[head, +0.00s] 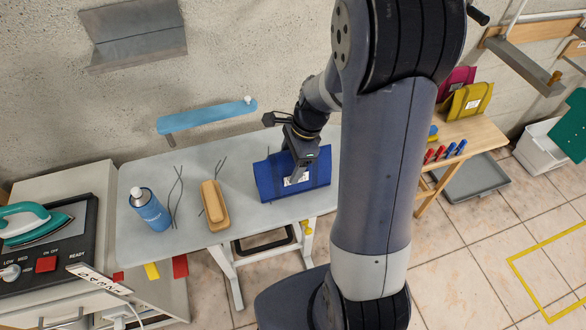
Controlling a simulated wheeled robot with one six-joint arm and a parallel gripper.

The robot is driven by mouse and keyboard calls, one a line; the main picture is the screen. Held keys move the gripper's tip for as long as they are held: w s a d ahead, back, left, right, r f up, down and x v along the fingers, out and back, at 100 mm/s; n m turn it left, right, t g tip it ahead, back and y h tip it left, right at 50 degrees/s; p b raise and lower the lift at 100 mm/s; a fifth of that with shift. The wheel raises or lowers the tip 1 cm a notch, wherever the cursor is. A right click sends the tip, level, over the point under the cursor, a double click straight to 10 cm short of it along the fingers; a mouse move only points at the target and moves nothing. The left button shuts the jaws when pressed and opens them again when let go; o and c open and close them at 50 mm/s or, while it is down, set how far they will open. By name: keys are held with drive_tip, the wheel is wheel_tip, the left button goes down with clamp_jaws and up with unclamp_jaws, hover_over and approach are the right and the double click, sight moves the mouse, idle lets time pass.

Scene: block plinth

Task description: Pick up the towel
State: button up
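A blue folded cloth with a white label, which looks like the towel (265,180), lies on the grey table (250,215) near its right end in the head view. My gripper (297,174) points down at the middle of this cloth and overlaps the label. The fingertips are small and partly merge with the cloth. I cannot tell whether they touch it or whether they are open or shut.
A wooden brush (215,205), black wires and a blue spray bottle (150,210) stand left of the cloth. An iron (30,225) sits on the left cabinet. A blue shelf (205,116) juts from the wall.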

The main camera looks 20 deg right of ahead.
drive_tip(key=c, duration=1.1)
drive_tip(key=shift+c, duration=0.2)
